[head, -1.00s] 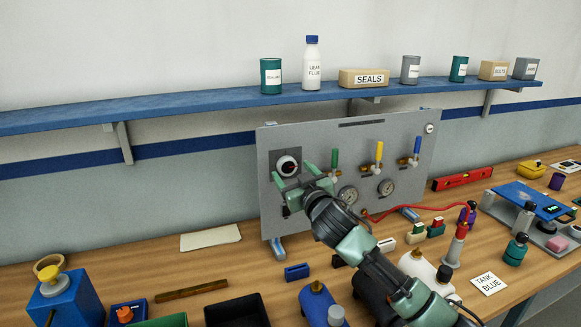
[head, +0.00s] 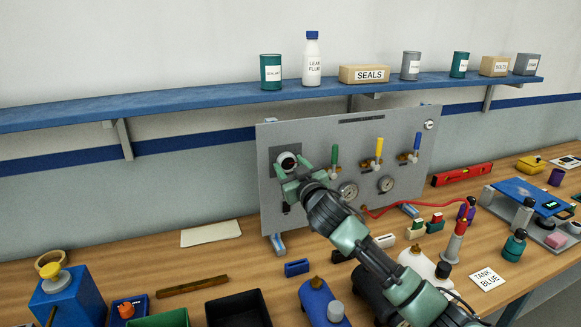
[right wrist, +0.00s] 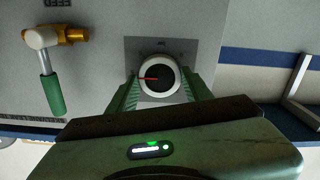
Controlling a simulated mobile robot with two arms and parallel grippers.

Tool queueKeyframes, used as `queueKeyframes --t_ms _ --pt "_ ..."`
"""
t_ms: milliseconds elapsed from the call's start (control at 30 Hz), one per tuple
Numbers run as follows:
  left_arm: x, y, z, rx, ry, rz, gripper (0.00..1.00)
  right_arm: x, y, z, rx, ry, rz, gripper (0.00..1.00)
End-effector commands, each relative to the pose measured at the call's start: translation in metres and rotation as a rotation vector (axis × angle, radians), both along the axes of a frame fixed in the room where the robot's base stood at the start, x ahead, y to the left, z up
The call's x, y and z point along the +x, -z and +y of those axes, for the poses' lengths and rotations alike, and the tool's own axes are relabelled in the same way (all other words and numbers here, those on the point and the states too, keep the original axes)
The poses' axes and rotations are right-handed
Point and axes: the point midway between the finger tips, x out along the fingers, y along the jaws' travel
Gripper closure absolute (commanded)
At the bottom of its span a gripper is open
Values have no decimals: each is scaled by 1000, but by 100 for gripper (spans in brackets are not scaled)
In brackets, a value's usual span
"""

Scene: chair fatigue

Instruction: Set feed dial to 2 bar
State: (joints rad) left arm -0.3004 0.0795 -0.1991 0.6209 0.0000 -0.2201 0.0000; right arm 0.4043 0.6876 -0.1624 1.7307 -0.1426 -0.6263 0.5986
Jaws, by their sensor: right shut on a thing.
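The feed dial (right wrist: 160,77) is a round black knob with a white ring and a red pointer, on a dark plate at the upper left of the grey panel (head: 310,135). In the right wrist view its pointer lies toward the left. The dial also shows in the head view (head: 288,160), partly behind my gripper. My right gripper (head: 290,171) is at the dial, its green fingers on either side of the knob and shut on it. The scale marks are too small to read. My left gripper is not in view.
The green valve handle (right wrist: 52,95) is close beside my gripper. Bottles, a red hose (head: 410,208) and blocks crowd the bench below.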

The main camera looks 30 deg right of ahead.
Motion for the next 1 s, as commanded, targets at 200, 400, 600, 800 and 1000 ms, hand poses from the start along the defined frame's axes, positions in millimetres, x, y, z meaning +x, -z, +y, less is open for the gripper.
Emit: queueKeyframes --t_ms 200,400,600,800,1000 --pt "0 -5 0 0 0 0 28 0 -1 0 -88 0 22 91" --pt "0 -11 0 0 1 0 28 0 -1 0 -239 -1 59 91" --pt "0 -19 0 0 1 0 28 0 -1 0 -423 -1 104 91" --pt "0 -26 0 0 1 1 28 0 -1 0 -610 0 148 91" --pt "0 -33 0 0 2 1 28 0 -1 1 -794 -1 191 91"
